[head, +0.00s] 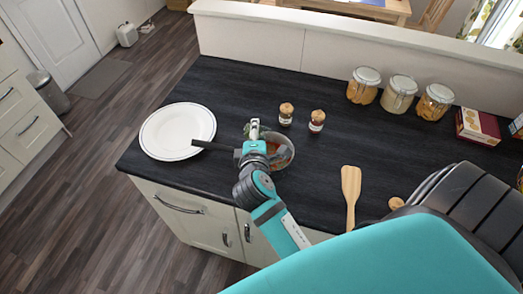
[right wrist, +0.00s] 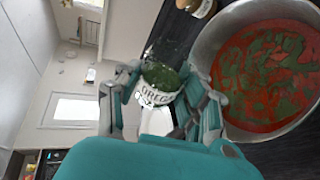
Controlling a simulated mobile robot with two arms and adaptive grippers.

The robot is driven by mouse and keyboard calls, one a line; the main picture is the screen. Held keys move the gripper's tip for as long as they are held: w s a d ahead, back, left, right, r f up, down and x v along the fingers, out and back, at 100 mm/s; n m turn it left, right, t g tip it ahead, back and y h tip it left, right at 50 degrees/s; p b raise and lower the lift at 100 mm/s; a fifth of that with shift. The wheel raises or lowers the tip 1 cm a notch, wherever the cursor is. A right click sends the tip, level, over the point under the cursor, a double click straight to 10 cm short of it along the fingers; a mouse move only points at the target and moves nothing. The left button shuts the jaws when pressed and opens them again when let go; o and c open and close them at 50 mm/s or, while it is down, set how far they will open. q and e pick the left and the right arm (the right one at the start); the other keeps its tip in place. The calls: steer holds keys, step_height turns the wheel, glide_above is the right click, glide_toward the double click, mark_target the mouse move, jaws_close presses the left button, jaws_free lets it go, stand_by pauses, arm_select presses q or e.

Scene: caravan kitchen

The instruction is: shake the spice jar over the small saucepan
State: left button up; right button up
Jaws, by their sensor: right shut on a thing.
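My right gripper (head: 254,136) is over the left part of the small saucepan (head: 289,150) on the dark worktop, partly hiding the pan. In the right wrist view its fingers (right wrist: 165,93) are shut on the spice jar (right wrist: 158,76), a clear glass jar with a white "OREGA..." label and green herbs inside. The jar looks tilted; whether herbs are falling is not clear. The saucepan (right wrist: 213,45) also shows there, beside the jar, holding red sauce (right wrist: 262,80) strewn with green patches. The pan's dark handle points left. My left gripper is not in view.
A white plate (head: 178,131) sits left of the pan, under its handle. Two small jars (head: 286,114) (head: 317,121) stand behind the pan. A wooden spatula (head: 350,190) lies to the right. Several glass canisters (head: 399,94) and a red box (head: 478,126) stand at the back right.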

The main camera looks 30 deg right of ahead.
steer(key=shift+r, duration=0.2)
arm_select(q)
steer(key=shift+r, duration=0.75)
arm_select(e)
steer(key=shift+w+f+n, duration=0.1)
steer(key=shift+f+n, duration=0.2)
